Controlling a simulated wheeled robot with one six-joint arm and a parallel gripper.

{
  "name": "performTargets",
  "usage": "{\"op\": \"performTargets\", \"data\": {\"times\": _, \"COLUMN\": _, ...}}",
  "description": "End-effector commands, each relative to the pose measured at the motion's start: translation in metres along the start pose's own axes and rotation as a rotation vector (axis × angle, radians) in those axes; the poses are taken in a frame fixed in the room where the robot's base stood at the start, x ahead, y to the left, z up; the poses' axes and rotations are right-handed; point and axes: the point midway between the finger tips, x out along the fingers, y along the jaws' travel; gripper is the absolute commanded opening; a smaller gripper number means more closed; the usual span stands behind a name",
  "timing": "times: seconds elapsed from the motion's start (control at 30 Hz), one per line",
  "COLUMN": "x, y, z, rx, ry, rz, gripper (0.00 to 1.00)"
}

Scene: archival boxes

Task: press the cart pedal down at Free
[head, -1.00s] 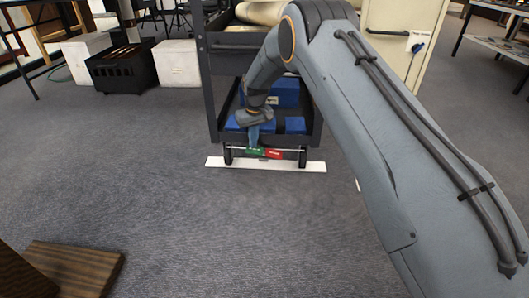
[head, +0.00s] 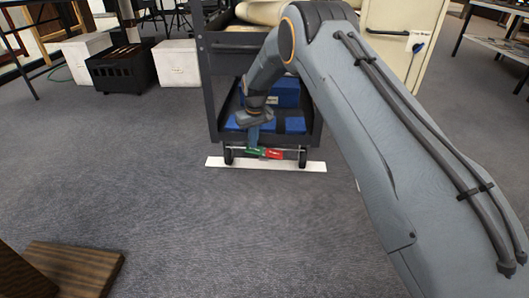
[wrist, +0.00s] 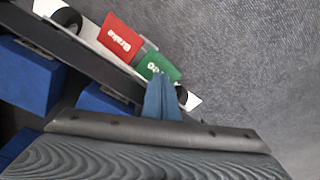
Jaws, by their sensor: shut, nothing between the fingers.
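The cart (head: 204,90) stands ahead, with a two-part pedal low on its near side. The pedal's green end (head: 255,152) and red end (head: 274,154) sit side by side above a white floor strip. In the wrist view the red end (wrist: 122,38) reads "Brake". The green end (wrist: 158,64) has lettering partly covered by my fingertips. My gripper (head: 252,146) is shut and empty, pointing down at the green end. In the wrist view its blue fingertips (wrist: 163,82) overlap the green end's edge; I cannot tell whether they touch.
Blue boxes (head: 284,92) lie on the cart's lower shelf, close behind my gripper. The white strip (head: 312,167) runs under the cart's near wheels. A black crate (head: 122,70) and white boxes (head: 177,62) stand at left. The carpet in front of the cart is clear.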

Motion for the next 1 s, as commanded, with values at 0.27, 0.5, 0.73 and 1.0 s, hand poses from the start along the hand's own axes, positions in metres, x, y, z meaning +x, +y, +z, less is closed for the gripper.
{"op": "performTargets", "data": {"times": 0.27, "x": 0.004, "y": 0.000, "z": 0.001, "rx": 0.000, "ry": 0.000, "rz": 0.000, "gripper": 0.00}}
{"op": "performTargets", "data": {"times": 0.5, "x": 0.007, "y": 0.000, "z": 0.001, "rx": 0.000, "ry": 0.000, "rz": 0.000, "gripper": 0.00}}
{"op": "performTargets", "data": {"times": 0.73, "x": 0.011, "y": 0.000, "z": 0.002, "rx": 0.000, "ry": 0.000, "rz": 0.000, "gripper": 0.00}}
{"op": "performTargets", "data": {"times": 1.0, "x": 0.015, "y": 0.000, "z": 0.003, "rx": 0.000, "ry": -0.001, "rz": 0.000, "gripper": 0.00}}
